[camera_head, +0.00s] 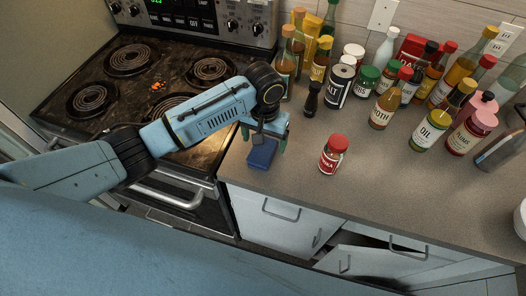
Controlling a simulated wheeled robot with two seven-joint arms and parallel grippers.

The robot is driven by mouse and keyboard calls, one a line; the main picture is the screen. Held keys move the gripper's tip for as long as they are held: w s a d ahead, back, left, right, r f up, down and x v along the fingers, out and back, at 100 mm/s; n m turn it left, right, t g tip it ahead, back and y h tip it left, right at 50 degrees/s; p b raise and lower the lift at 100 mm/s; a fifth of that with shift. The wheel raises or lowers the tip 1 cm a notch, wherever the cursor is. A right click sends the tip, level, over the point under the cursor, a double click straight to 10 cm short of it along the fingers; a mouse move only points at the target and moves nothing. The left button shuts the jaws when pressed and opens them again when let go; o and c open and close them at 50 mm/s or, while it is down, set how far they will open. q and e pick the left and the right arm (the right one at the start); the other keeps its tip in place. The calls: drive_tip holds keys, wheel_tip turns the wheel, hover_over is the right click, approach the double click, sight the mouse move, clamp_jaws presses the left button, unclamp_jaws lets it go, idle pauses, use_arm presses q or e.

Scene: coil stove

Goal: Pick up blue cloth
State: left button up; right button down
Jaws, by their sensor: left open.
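The blue cloth (261,155) is a small dark blue folded pad on the grey counter, near its front left edge beside the stove. My left gripper (266,141) is directly above it, pointing down, with its fingers open. The gripper overlaps the back part of the cloth in this view, so I cannot tell whether the fingers touch it. My right gripper is not in view.
The coil stove (105,122) stands left of the counter (387,196). A red-capped jar (333,155) stands right of the cloth. Several bottles and cans crowd the back of the counter. A cabinet door (375,264) below stands ajar. The counter's front middle is clear.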

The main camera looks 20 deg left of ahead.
sight(263, 149)
use_arm(q)
drive_tip(key=shift+w+a+f, duration=0.15)
drive_tip(key=shift+f, duration=1.35)
drive_tip(key=shift+w+a+f, duration=0.1)
drive_tip(key=shift+f, duration=1.35)
drive_tip(key=c, duration=1)
drive_tip(key=shift+r, duration=5.05)
drive_tip(key=shift+c, duration=0.4)
